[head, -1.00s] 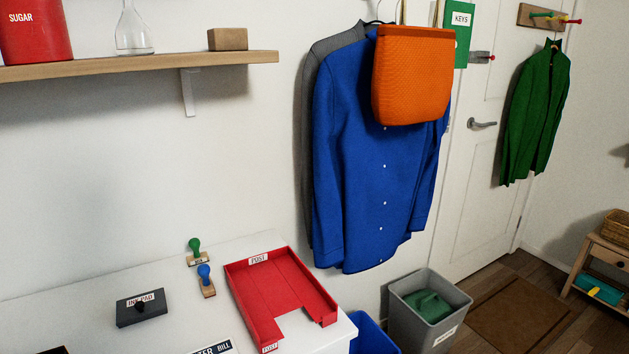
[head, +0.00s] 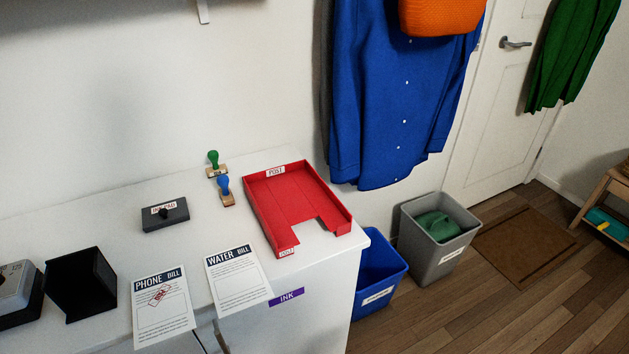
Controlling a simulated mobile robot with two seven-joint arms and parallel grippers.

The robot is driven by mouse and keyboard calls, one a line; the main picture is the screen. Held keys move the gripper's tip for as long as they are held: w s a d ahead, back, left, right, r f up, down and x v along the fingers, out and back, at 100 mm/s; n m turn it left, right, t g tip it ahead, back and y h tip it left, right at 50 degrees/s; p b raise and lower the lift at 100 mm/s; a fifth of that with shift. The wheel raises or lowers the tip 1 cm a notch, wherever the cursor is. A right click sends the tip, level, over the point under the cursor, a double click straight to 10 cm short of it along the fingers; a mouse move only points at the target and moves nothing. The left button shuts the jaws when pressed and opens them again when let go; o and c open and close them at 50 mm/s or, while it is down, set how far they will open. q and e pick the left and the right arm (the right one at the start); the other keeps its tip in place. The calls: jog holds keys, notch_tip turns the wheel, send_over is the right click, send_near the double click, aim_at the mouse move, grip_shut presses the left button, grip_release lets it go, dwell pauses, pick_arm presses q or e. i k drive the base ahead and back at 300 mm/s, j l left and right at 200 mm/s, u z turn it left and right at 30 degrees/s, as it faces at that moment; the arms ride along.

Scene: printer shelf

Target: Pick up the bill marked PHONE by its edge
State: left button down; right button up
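The bill marked PHONE (head: 163,318) lies on the white cabinet top (head: 110,215) in the head view, at the lower left. It is a white sheet with a dark header and a small tilted red mark below it. Its lower edge appears to reach past the front edge of the top. The bill marked WATER (head: 238,279) lies just to its right, a small gap apart, also at the front edge. Neither of my grippers shows in the head view.
A black box (head: 82,284) stands left of the phone bill, with a grey device (head: 14,290) beyond it. Behind are the ink pad (head: 165,214), green stamp (head: 214,162), blue stamp (head: 225,190) and red POST tray (head: 297,210). Blue (head: 379,277) and grey (head: 436,240) bins stand right.

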aim_at(161, 303)
jog(key=u, duration=1.25)
jog(key=k+j+u, duration=0.25)
jog(key=k+j, duration=0.2)
